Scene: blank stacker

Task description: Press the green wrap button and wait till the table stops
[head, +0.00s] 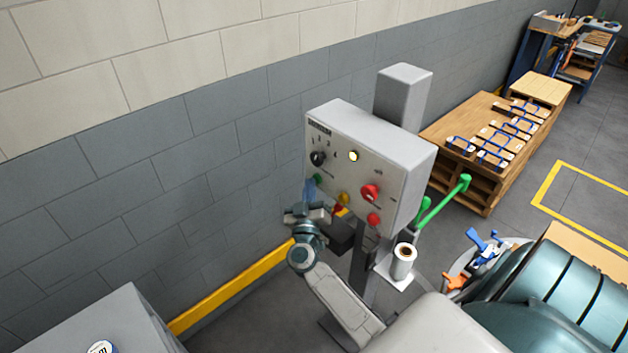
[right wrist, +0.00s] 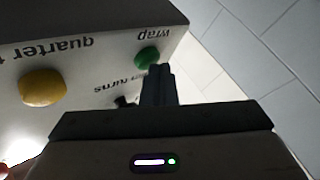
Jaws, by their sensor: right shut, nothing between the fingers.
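The green wrap button (right wrist: 147,57) is on the panel of a grey control box (head: 385,158), under the word "wrap" in the right wrist view. My right gripper (right wrist: 158,72) is shut and empty, with its fingertips close beside the green button. I cannot tell if they touch it. In the head view my right gripper (head: 310,192) is at the lower left of the panel and hides most of the button there. My left gripper is not in view. I cannot tell from one moment if the table turns.
The panel also has a yellow button (right wrist: 43,87), a black knob (head: 317,158), a lit lamp (head: 353,156) and a red knob (head: 369,192). A film roll (head: 404,262) stands beside the post. The block wall (head: 150,180) is at left.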

